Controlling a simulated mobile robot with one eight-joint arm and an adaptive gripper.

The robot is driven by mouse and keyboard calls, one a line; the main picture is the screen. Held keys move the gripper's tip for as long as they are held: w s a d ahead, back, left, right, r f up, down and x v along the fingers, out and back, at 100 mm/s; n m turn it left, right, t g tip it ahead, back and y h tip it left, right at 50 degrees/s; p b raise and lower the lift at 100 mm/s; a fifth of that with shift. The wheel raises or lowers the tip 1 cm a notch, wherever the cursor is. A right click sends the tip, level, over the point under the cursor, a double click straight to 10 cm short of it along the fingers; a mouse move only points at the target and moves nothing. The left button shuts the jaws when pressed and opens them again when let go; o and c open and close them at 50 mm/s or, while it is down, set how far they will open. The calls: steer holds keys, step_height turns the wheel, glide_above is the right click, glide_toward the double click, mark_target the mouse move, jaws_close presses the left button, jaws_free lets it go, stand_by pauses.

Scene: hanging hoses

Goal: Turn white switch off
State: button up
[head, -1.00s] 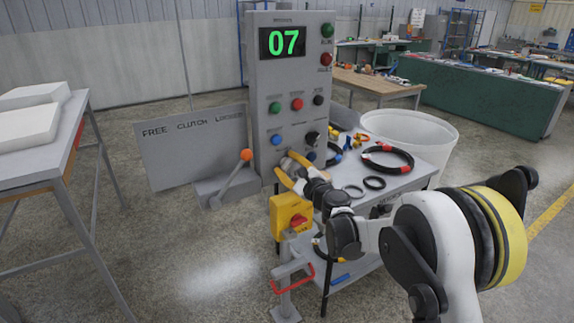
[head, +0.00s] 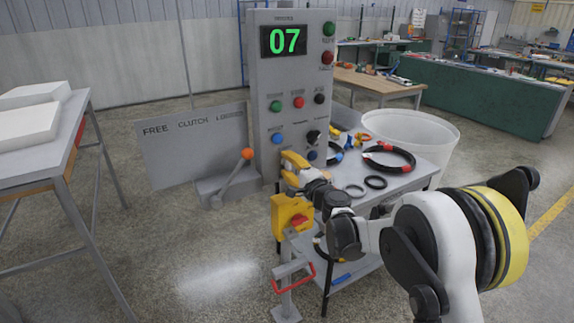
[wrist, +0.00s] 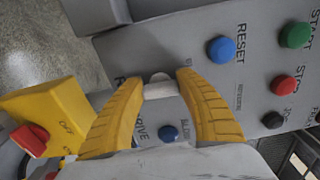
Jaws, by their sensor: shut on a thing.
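The white switch (wrist: 160,89) shows in the wrist view as a pale knob on the grey control panel (wrist: 150,45), between my yellow fingertips. My gripper (wrist: 158,82) is shut on it, one finger on each side. In the head view my gripper (head: 288,166) is at the panel's lower part (head: 262,150) and hides the switch. The switch's exact setting cannot be read, as the fingers cover part of its label.
A blue reset button (wrist: 221,49) and a blue drive alarm button (wrist: 169,132) flank the switch. A yellow box with a red knob (head: 298,220) stands just below my gripper. An orange-tipped lever (head: 247,154) is to the left. A table with hoses (head: 425,168) is to the right.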

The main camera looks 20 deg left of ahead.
steer(key=shift+n, duration=0.3)
stand_by(0.4)
steer(key=o, duration=1.2)
steer(key=v, duration=1.2)
